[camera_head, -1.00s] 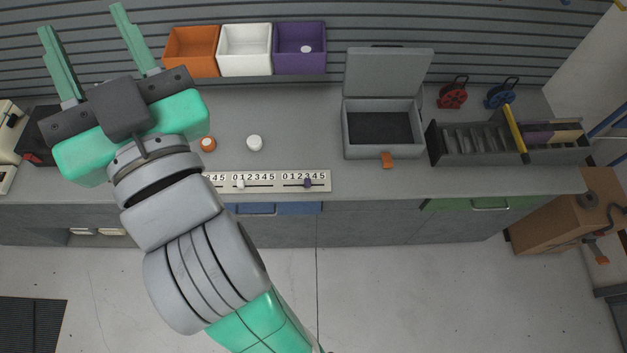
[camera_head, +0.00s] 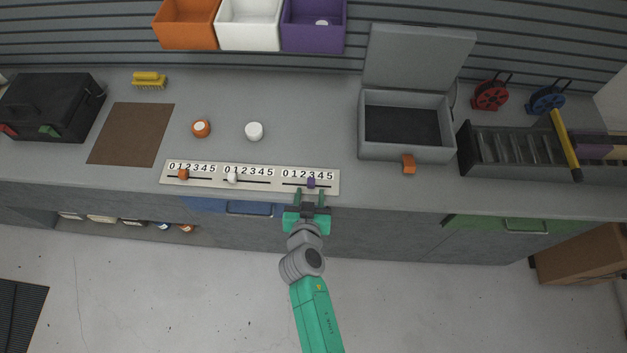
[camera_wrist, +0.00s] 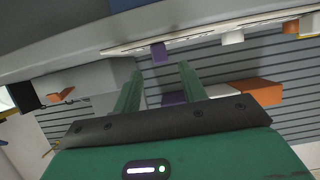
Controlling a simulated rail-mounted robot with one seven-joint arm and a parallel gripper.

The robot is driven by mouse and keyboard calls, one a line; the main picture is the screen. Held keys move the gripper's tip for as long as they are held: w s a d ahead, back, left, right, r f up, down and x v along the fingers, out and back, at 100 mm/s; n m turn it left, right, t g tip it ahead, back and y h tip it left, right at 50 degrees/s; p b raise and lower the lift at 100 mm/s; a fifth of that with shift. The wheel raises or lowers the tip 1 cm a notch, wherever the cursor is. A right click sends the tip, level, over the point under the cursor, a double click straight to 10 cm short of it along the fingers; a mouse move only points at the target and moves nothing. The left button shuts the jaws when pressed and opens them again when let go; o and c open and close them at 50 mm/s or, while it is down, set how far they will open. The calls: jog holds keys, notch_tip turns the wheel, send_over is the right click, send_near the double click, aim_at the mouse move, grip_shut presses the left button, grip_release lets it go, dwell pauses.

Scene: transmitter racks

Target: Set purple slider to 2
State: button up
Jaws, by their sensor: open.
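The purple slider (camera_head: 311,183) is a small knob on the rightmost track of the white slider panel (camera_head: 213,185), below about the 3 of its 0–5 scale. My gripper (camera_head: 310,194) is at the counter's front edge, just in front of the purple slider, with its fingers pointing at the panel. It is open and empty. In the wrist view the purple slider (camera_wrist: 159,53) stands ahead of and between the fingertips (camera_wrist: 160,70). I cannot tell whether either finger touches it.
An orange slider (camera_head: 183,174) and a white slider (camera_head: 232,178) sit on the other tracks to the left. Behind the panel are an orange-and-white button (camera_head: 201,128) and a white button (camera_head: 254,131). An open grey box (camera_head: 406,152) stands to the right.

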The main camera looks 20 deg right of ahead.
aim_at(311, 183)
jog(key=b+x, duration=0.1)
jog(key=x, duration=0.5)
jog(key=shift+w+d+r, duration=0.1)
jog(key=shift+w, duration=0.1)
jog(key=shift+c, duration=0.2)
grip_shut()
